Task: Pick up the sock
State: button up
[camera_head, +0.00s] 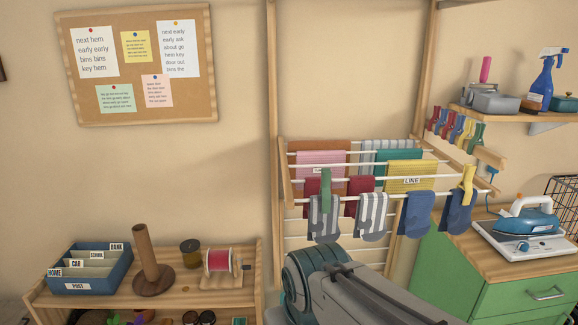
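Several socks hang on the front rails of a wooden drying rack (287,185) on the wall. A grey striped sock (323,220) hangs under a green clothespin (325,190). Another grey striped sock (371,216) hangs to its right. A blue sock (416,214) and a second blue sock (456,213) hang further right, the last near a yellow clothespin (468,183). Dark red cloths show partly behind the striped socks. Which sock is meant, I cannot tell. My arm is at the bottom centre, below the rack; its gripper does not show.
A wooden shelf (200,297) at lower left holds a blue sorter box (88,272), a wooden peg (147,262) and a thread spool (219,262). An iron (528,222) stands on a green cabinet (520,296) at right. Clothespins hang below the upper shelf (520,119).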

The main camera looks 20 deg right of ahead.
aim_at(414, 222)
jog(key=u, duration=0.45)
jog(key=k, duration=0.15)
jog(key=z, duration=2)
